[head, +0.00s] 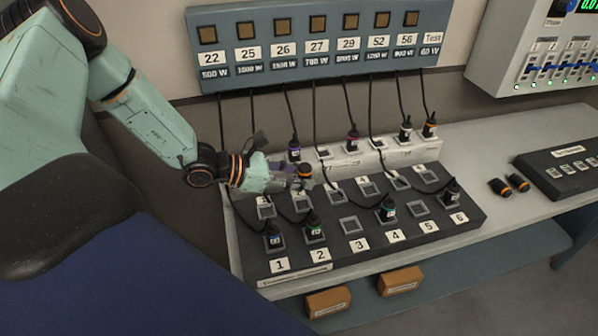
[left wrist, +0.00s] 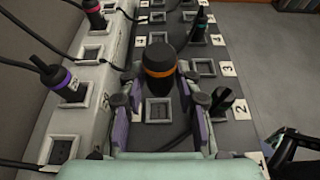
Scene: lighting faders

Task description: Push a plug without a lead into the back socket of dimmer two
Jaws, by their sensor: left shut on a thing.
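My left gripper (head: 304,176) is shut on a black plug with an orange band (head: 305,169), which has no lead. The plug (left wrist: 160,62) stands upright between the fingers in the left wrist view. The dimmer board (head: 352,273) has numbered front sockets and a row of back sockets. The back socket of dimmer two (head: 300,204) is empty and sits just below the gripper; this socket (left wrist: 158,109) shows between the fingers in the left wrist view. My right gripper is not in view.
Leaded plugs stand in front sockets 1 (head: 273,236), 2 (head: 314,224), 4 (head: 387,209) and 6 (head: 452,191). Leads hang from the wall panel (head: 320,68) behind the board. Two spare orange-banded plugs (head: 501,187) (head: 518,182) lie on the table at right.

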